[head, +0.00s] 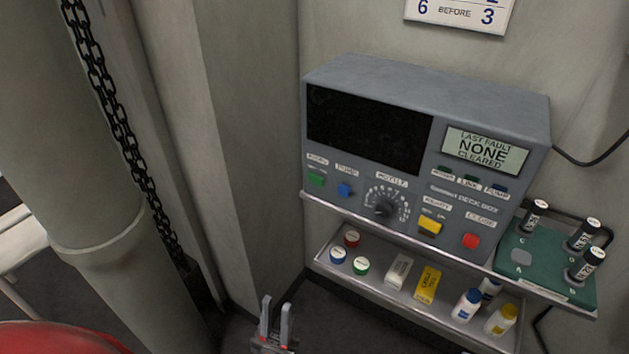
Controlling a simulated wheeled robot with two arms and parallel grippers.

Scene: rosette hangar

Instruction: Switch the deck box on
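The deck box (530,105) is a grey console on a shelf against the wall. Its large screen (368,130) is black. A small display (485,150) reads "LAST FAULT NONE CLEARED". Its front has a green button (316,179), a blue button (345,190), a round dial (385,208), a yellow switch (430,225) and a red button (471,241). Most small labels are too blurred to read surely. My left gripper (276,322) is at the bottom edge, below and left of the box, touching nothing. Its fingers stand apart and empty. My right gripper is out of view.
A lower tray (330,262) holds round caps, small boxes and bottles. A pillar (235,150), a hanging chain (120,130) and a thick pipe (60,150) are on the left.

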